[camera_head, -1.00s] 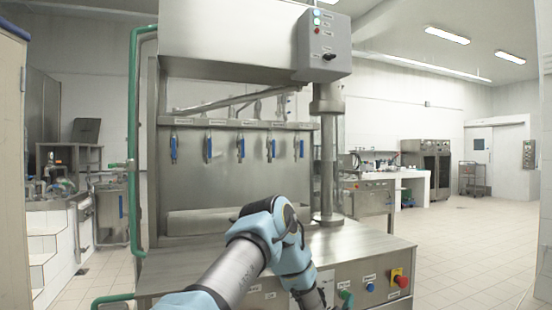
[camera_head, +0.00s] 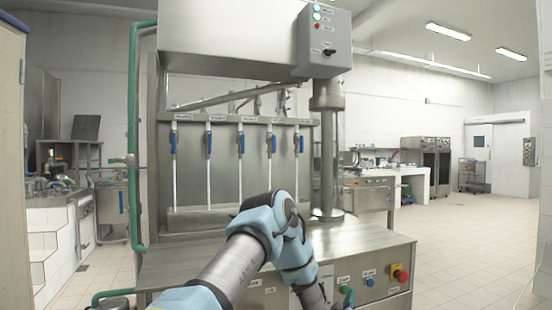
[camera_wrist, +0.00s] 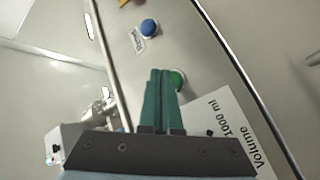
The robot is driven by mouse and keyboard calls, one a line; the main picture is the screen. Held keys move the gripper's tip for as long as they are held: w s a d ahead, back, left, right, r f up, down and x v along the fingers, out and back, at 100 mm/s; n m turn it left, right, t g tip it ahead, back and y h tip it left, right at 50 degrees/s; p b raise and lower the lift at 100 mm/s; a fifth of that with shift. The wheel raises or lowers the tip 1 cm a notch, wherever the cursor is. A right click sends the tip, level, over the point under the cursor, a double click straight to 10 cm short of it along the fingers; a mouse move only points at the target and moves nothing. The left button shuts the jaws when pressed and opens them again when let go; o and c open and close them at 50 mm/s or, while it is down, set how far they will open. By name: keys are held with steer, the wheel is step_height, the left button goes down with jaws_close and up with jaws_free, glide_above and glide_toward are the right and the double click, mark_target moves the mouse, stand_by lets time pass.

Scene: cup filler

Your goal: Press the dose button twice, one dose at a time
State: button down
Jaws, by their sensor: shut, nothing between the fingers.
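My gripper (camera_wrist: 160,76) has teal fingers, shut together and empty. In the wrist view the fingertips are at a green button (camera_wrist: 178,80), which shows partly behind them on the right; I cannot tell whether they touch it or whether it is pressed in. A blue button (camera_wrist: 149,27) lies farther along the panel and also shows in the head view (camera_head: 370,283). A plate reading "Volume 1000 ml" (camera_wrist: 226,130) is beside the green button.
A red knob on yellow (camera_head: 401,275) sits at the panel's right end. A control box (camera_head: 325,42) with lights and a black switch hangs above. The steel table top (camera_head: 350,240) looks clear right of my arm. A green pipe (camera_head: 133,130) runs up the left side.

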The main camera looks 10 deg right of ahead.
steer(key=shift+s, duration=0.15)
steer(key=shift+s+d+b, duration=0.1)
steer(key=shift+s+d, duration=0.1)
steer(key=shift+s, duration=0.75)
steer(key=shift+s+d+b, duration=0.15)
steer(key=shift+s+d, duration=0.05)
steer(key=shift+s, duration=0.8)
steer(key=shift+s+d+b, duration=0.1)
steer(key=shift+s+d, duration=0.1)
steer(key=shift+s, duration=0.75)
steer(key=shift+a, duration=0.1)
